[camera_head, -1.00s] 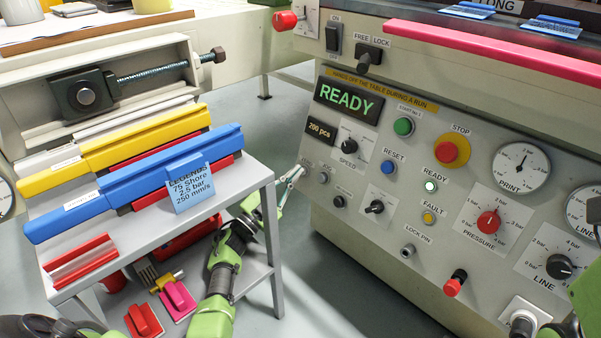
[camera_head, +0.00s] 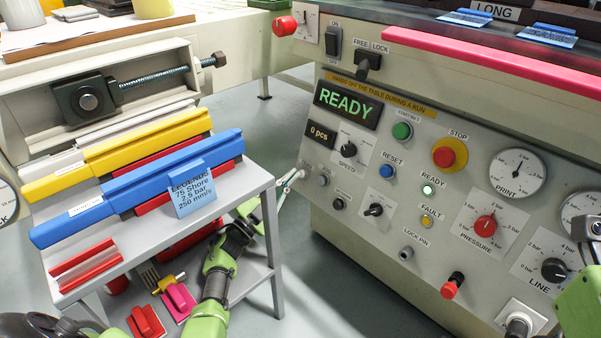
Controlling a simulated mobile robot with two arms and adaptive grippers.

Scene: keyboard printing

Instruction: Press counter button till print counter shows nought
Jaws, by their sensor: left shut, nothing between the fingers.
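The print counter (camera_head: 320,134) is a small dark display on the grey control panel and reads 0 pcs. Below it is a row of small buttons with labels too small to read; one grey button (camera_head: 323,181) shows clearly. My left gripper (camera_head: 297,175) is shut and empty, its fingertips at the panel's left edge by the leftmost button of this row. The fingertips hide that button, and I cannot tell whether they touch it. My right gripper is out of view; only a green part of my right arm shows at the lower right.
A lit display (camera_head: 346,103) above the counter reads READY. A green start button (camera_head: 402,131), blue reset button (camera_head: 388,172) and red stop button (camera_head: 449,154) are to the right. A grey rack (camera_head: 262,183) with coloured squeegees stands left, close to my left arm.

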